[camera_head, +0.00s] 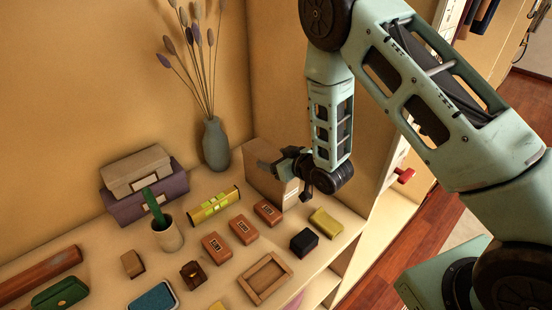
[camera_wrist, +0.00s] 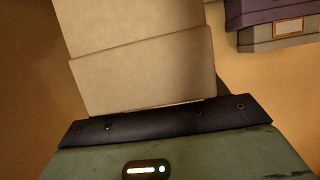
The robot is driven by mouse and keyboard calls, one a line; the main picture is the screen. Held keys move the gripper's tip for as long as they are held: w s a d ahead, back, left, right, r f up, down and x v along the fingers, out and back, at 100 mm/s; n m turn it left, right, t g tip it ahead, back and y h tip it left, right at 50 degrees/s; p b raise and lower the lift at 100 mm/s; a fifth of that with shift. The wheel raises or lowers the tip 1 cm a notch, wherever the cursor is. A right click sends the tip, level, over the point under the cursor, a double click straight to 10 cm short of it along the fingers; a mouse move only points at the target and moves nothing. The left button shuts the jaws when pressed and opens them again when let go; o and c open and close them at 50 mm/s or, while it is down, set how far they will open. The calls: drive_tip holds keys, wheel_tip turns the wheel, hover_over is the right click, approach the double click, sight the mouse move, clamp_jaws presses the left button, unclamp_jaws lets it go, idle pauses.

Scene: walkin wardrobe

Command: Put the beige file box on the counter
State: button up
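A beige file box (camera_head: 264,184) stands upright on the wooden counter (camera_head: 215,183), near the back corner by the side panel. My gripper (camera_head: 286,171) is at its upper right part, with dark fingers by the box and partly covering it. In the wrist view the beige box (camera_wrist: 140,60) fills the upper middle, close in front of my gripper's dark edge. The fingertips do not show there, so I cannot tell whether they are closed on the box. The box's underside is hidden, but it appears to rest on the counter.
A grey vase (camera_head: 215,145) with dried stems stands left of the box. Another beige box (camera_head: 137,170) lies on a purple box (camera_head: 148,203) further left. A yellow level (camera_head: 214,206), brown blocks (camera_head: 243,229), a black cube (camera_head: 304,241) and a yellow block (camera_head: 326,223) lie in front.

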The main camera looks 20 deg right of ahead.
drive_tip(key=shift+o, duration=0.5)
drive_tip(key=shift+r+p, duration=0.25)
drive_tip(key=shift+p, duration=0.05)
drive_tip(key=p+v, duration=0.3)
drive_tip(key=v, duration=0.9)
drive_tip(key=s+a+r+n+g+h, duration=0.1)
drive_tip(key=s+a+r+g+h, duration=0.1)
drive_tip(key=s+a+r+g, duration=0.7)
drive_tip(key=s+r+n+g+h, duration=0.1)
drive_tip(key=s+r, duration=0.2)
drive_tip(key=s, duration=0.5)
drive_tip(key=s+a+r+n+g+h, duration=0.1)
drive_tip(key=s+r+g, duration=0.1)
drive_tip(key=s+r, duration=0.2)
drive_tip(key=s, duration=0.3)
drive_tip(key=shift+s+a+r+g, duration=0.25)
drive_tip(key=shift+s+r+g, duration=0.05)
drive_tip(key=shift+s+r, duration=0.1)
